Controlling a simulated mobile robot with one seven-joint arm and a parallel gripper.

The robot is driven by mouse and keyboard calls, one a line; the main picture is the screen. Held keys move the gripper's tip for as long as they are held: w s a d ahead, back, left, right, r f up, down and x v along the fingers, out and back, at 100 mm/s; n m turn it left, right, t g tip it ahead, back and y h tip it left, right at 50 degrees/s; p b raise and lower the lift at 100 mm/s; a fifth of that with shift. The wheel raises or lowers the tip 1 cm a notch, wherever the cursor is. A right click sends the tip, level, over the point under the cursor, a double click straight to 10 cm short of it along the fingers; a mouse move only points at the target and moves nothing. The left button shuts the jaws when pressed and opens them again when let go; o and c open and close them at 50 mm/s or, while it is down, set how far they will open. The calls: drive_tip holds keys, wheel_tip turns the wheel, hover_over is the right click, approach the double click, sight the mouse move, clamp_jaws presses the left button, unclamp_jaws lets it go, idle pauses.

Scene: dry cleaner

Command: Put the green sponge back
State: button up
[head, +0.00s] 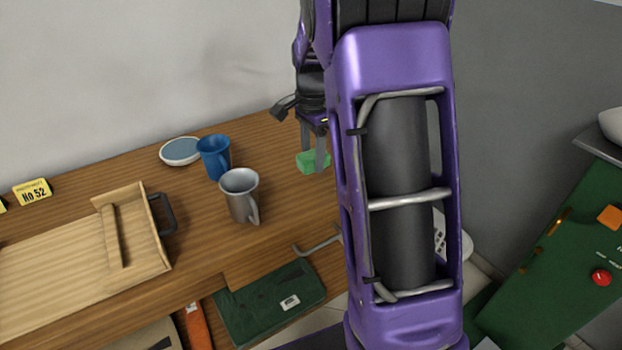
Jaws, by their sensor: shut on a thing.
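The green sponge (309,163) is a small green block seen at the right part of the wooden counter, just left of my purple arm. My gripper (314,160) points down with its dark fingers at the sponge and is shut on it. Part of the sponge is hidden behind a finger and my arm. I cannot tell whether the sponge touches the counter or is held just above it.
Left of the sponge stand a grey metal mug (240,196), a blue mug (213,157) and a round blue-and-white dish (180,150). A wooden tray (152,225) with a dark handle lies farther left. A yellow number tag (33,191) stands at far left. A green machine (560,265) is at right.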

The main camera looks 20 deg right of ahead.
sight(312, 186)
drive_tip(key=shift+f+b, duration=0.5)
drive_tip(key=shift+f, duration=2.35)
drive_tip(key=shift+f, duration=0.1)
drive_tip(key=shift+f, duration=0.1)
drive_tip(key=o, duration=1.3)
wheel_tip(312, 186, up, 12)
drive_tip(key=shift+r+p, duration=0.2)
drive_tip(key=shift+p, duration=0.95)
